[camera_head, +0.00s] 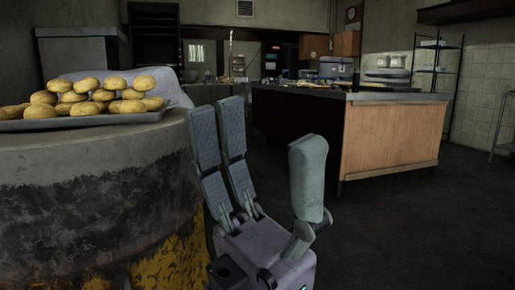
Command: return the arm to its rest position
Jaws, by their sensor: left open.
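My left gripper (268,155) stands upright in the lower middle of the head view, its fingers pointing up. It is open, with two fingers on the left and one thicker finger on the right, and nothing between them. It is in front of the right side of the barrel oven (90,190); I cannot tell whether they touch. My right gripper is not in the view.
A tray (85,122) of round buns (85,97) and a pale cloth (172,88) lie on the oven top at left. A wood-sided counter (390,140) stands behind right. A dark shelf rack (438,65) is at the wall. The floor (430,235) at right is clear.

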